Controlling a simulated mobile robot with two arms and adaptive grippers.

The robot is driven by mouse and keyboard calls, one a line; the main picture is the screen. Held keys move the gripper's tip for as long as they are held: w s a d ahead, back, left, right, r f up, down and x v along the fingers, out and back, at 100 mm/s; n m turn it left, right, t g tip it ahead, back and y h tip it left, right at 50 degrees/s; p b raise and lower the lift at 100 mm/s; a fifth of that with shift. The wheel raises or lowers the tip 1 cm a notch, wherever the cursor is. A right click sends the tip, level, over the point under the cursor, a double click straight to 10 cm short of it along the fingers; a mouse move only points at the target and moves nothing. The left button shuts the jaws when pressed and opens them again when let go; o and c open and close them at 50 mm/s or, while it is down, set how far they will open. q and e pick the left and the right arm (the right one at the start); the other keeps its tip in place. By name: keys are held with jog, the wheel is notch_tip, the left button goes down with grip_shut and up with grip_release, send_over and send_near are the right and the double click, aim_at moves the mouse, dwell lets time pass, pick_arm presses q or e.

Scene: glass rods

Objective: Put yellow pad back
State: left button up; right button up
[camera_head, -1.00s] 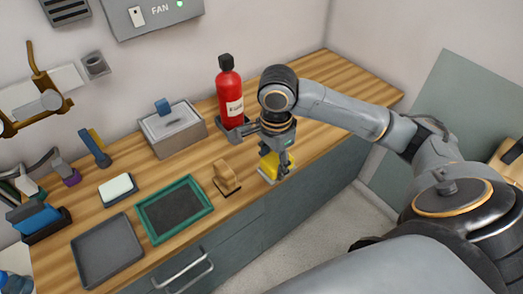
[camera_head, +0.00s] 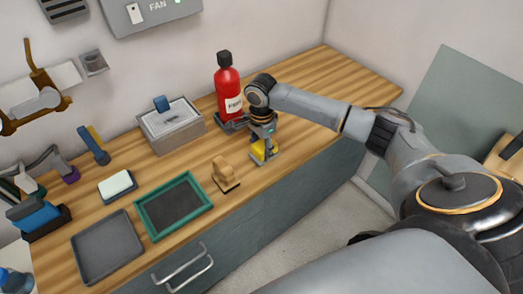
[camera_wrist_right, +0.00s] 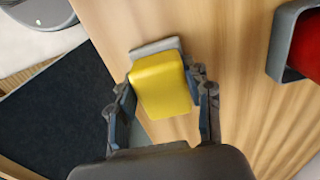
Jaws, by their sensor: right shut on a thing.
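My right gripper (camera_head: 264,152) is shut on the yellow pad (camera_head: 258,149) over the counter, in front of the red extinguisher. In the right wrist view the yellow pad (camera_wrist_right: 162,88) sits between the two fingers of the right gripper (camera_wrist_right: 163,80), with a grey edge showing at its far side. I cannot tell whether the pad touches the counter or hangs just above it. My left gripper is not in view.
The red extinguisher (camera_head: 228,92) stands in a dark holder behind my gripper. A tan block (camera_head: 222,171) on a dark base, a green-rimmed tray (camera_head: 142,226), a grey tray (camera_head: 106,247), a white pad (camera_head: 116,184) and a grey box (camera_head: 170,130) stand to the left. The counter's right end is clear.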

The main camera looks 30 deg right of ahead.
aim_at(261, 146)
jog(key=shift+f, duration=0.8)
jog(key=o, duration=1.1)
jog(key=shift+f, duration=0.1)
notch_tip(261, 146, up, 12)
jog(key=shift+r, duration=0.15)
